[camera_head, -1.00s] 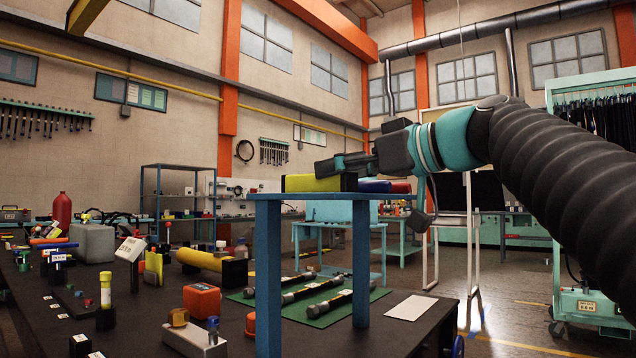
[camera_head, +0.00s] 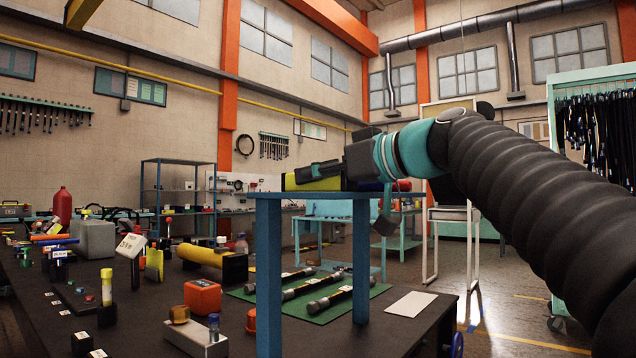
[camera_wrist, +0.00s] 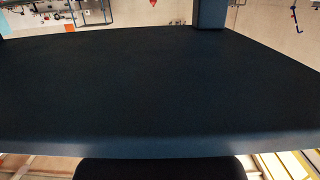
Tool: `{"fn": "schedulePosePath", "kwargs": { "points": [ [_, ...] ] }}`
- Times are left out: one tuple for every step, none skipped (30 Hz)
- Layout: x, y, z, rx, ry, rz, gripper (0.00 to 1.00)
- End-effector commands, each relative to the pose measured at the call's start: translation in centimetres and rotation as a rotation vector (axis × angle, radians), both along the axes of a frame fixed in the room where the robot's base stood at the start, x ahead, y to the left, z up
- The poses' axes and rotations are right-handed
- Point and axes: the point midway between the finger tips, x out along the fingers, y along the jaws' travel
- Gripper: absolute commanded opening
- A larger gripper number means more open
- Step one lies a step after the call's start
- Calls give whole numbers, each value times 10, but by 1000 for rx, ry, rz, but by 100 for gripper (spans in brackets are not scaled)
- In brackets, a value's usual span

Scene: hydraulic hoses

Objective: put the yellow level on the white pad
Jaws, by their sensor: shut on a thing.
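The yellow level (camera_head: 318,184) lies on top of the small blue raised stand (camera_head: 310,195), near its left end. My gripper (camera_head: 318,170) reaches in from the right and is shut on the level, its fingers at the level's upper part. The jaws partly hide the level. The white pad (camera_head: 411,304) lies flat and bare on the dark table, to the right of the stand and lower. The wrist view shows mostly a broad dark surface (camera_wrist: 150,80); the level cannot be made out there.
Below, a green mat (camera_head: 320,313) with several dark hoses lies left of the pad. The table is clear around the pad.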

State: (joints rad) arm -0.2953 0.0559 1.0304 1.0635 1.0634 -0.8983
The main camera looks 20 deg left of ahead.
Motion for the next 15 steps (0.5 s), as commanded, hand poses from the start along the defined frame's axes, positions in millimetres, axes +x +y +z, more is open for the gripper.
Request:
{"fn": "schedulePosePath", "kwargs": {
  "points": [
    [0, 0, 0, 1, 0, 0, 0],
    [0, 0, 0, 1, 0, 0, 0],
    [0, 0, 0, 1, 0, 0, 0],
    [0, 0, 0, 1, 0, 0, 0],
    [0, 0, 1, 1, 0, 0, 0],
    [0, 0, 1, 1, 0, 0, 0],
    [0, 0, 2, 1, -1, 0, 0],
    [0, 0, 3, 1, -1, 0, 0],
    [0, 0, 4, 1, -1, 0, 0],
    [0, 0, 6, 1, -1, 0, 0],
    [0, 0, 8, 0, -2, 0, 0],
    [0, 0, 11, 1, -1, 1, 0],
    [0, 0, 15, 1, -1, 1, 0],
    [0, 0, 19, 1, -2, 1, 0],
    [0, 0, 24, 1, -4, 0, 0]
  ]
}}
